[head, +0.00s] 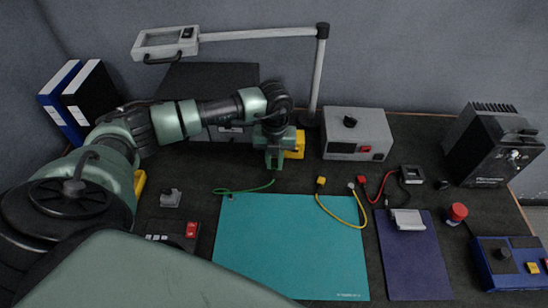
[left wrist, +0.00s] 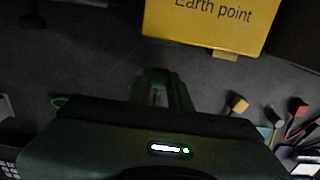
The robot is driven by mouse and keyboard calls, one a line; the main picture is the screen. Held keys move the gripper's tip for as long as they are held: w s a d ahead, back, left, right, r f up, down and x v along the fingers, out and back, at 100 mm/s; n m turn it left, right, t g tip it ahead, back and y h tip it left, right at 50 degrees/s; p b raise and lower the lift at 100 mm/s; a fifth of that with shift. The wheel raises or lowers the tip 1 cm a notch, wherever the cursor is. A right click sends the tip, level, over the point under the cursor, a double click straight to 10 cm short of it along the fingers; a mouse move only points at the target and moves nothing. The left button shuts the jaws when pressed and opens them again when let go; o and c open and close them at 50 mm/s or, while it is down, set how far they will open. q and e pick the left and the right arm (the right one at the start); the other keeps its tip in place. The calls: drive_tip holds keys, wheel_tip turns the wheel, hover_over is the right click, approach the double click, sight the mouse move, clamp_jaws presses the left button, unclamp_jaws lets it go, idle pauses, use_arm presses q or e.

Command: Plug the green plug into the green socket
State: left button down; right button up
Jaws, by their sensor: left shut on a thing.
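My left gripper (head: 274,162) points down in front of the yellow box in the head view. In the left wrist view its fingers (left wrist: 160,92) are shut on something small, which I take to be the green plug. The plug itself is mostly hidden by the fingers. A green cable (head: 240,191) runs from the teal mat's corner to just below the gripper. The yellow box (left wrist: 210,20), marked "Earth point", is just beyond the fingers and apart from them. A small green patch (left wrist: 160,42) shows at its lower edge; I cannot tell if it is the green socket. My right gripper is not in view.
A grey box (head: 357,135) stands right of the yellow box. A yellow-plugged cable (head: 343,212) and a red cable (head: 381,188) lie nearby. A lamp post (head: 319,75) rises behind.

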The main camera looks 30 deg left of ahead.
use_arm(q)
drive_tip(key=shift+w+a+b, duration=0.35)
drive_tip(key=shift+w+a, duration=0.1)
drive_tip(key=shift+w, duration=0.3)
drive_tip(key=shift+w+a, duration=0.1)
drive_tip(key=shift+w, duration=0.05)
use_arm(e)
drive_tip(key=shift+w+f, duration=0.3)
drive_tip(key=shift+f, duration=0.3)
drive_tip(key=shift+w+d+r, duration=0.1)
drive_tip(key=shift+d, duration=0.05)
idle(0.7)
use_arm(q)
drive_tip(key=shift+w+a+b, duration=0.3)
drive_tip(key=shift+w+b, duration=0.05)
drive_tip(key=shift+w, duration=0.15)
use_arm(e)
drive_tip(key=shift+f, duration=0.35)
use_arm(q)
drive_tip(key=c, duration=1.2)
unclamp_jaws()
drive_tip(key=shift+c, duration=0.2)
wheel_tip(320, 180, up, 8)
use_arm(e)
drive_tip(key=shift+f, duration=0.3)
